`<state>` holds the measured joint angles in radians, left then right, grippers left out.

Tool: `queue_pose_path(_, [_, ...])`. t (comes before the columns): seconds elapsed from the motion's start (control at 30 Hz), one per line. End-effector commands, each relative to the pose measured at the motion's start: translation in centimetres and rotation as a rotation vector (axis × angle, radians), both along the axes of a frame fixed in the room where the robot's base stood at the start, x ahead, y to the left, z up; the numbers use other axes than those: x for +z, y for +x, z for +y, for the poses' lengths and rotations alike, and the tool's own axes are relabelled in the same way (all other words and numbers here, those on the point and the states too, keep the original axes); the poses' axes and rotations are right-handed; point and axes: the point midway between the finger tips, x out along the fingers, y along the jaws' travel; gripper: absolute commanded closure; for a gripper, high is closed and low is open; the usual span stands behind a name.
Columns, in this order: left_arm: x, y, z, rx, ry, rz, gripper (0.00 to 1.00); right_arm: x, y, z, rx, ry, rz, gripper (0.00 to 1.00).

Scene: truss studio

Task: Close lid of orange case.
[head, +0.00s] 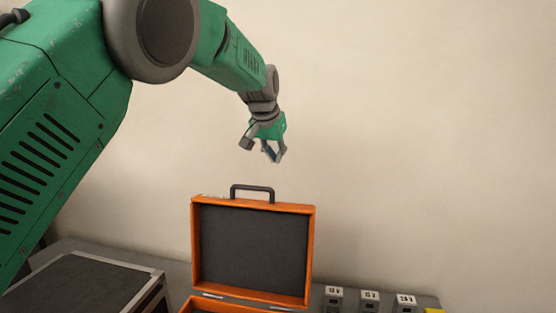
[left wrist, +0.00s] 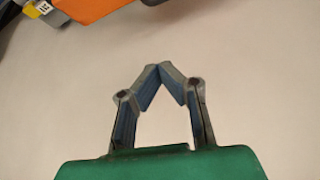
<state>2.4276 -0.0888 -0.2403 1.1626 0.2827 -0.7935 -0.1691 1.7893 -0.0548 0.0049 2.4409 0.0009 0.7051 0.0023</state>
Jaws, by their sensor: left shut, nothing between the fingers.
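The orange case (head: 252,303) stands on a grey surface with its lid (head: 254,246) raised upright. The lid has an orange frame, a dark inner lining and a black handle (head: 252,188) on its top edge. Only the back part of the case's base shows at the bottom of the head view. My left gripper (head: 275,160) is above the lid and handle, apart from them. Its fingertips meet in the left wrist view (left wrist: 159,68), shut and empty. Part of the orange case (left wrist: 85,8) also shows at the top of the left wrist view. My right gripper is out of view.
A dark case with metal edges (head: 158,276) lies to the left of the orange case. Several small grey boxes with white labels (head: 369,298) stand to its right, with a yellow item (head: 434,310) beyond them. A plain wall (head: 430,130) is behind, and the air around the lid is clear.

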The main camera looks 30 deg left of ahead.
Motion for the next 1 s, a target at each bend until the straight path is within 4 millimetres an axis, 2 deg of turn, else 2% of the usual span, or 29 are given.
queue_pose_path(0.1, [-2.5,1.3,0.4,0.001,-0.003,0.006,1.00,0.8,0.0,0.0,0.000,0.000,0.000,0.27])
queue_pose_path(0.37, [-6.9,3.6,0.9,0.001,-0.004,0.004,1.00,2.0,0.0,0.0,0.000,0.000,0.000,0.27])
queue_pose_path(0.7, [-7.0,0.3,0.5,0.001,-0.003,0.002,1.00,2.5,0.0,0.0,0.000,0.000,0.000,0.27])
queue_pose_path(1.0, [-7.4,-0.4,0.5,0.001,-0.003,0.002,1.00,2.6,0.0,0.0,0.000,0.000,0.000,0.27])
